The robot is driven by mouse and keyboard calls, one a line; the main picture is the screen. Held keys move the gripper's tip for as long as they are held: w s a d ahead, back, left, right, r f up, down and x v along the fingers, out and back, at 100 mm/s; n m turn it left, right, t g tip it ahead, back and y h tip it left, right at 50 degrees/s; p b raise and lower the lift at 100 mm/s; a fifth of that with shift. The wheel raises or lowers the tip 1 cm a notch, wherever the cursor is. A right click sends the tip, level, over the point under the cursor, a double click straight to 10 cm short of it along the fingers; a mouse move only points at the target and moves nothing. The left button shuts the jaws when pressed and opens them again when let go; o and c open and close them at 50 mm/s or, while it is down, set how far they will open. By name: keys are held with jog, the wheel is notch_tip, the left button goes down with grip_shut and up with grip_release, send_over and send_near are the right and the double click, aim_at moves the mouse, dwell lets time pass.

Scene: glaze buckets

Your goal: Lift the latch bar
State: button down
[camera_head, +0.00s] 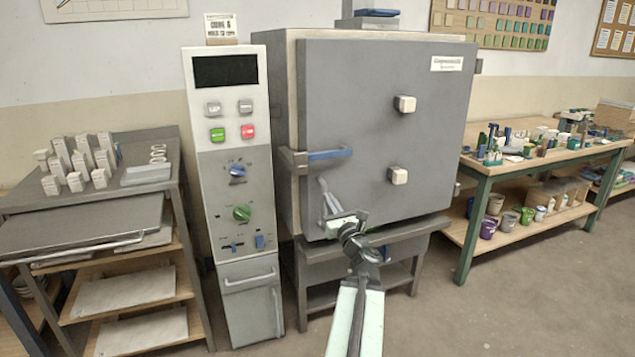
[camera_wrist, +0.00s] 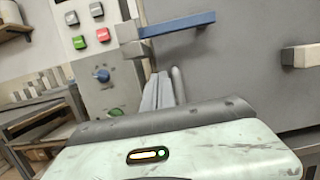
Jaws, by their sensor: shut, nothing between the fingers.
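The latch bar (camera_head: 330,154) is a short blue bar on a grey bracket at the left edge of the kiln door (camera_head: 380,130). It lies about level across the door's edge. In the wrist view the blue latch bar (camera_wrist: 177,24) shows above my gripper. My gripper (camera_head: 324,190) is shut and empty, its fingers pointing up just below the bar. In the wrist view the grey fingers (camera_wrist: 166,92) end below the bar, and a gap shows between them. The kiln door appears shut.
A control panel (camera_head: 225,190) with buttons and knobs stands left of the kiln. Two pale blocks (camera_head: 404,104) stick out of the door. A shelf cart (camera_head: 90,262) is at left, and a workbench (camera_head: 540,160) with small items at right. Floor at right is clear.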

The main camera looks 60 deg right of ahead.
aim_at(324, 155)
jog(key=shift+d, duration=0.1)
jog(key=p+x, duration=0.2)
jog(key=x, duration=0.7)
jog(key=shift+d+r, duration=0.1)
jog(key=shift+r, duration=0.1)
jog(key=r+p, duration=0.2)
jog(key=p, duration=0.1)
jog(key=r+p, duration=0.1)
jog(key=r, duration=0.1)
jog(key=shift+w+d+p, duration=0.2)
jog(key=shift+w+p, duration=0.15)
jog(key=shift+a, duration=0.1)
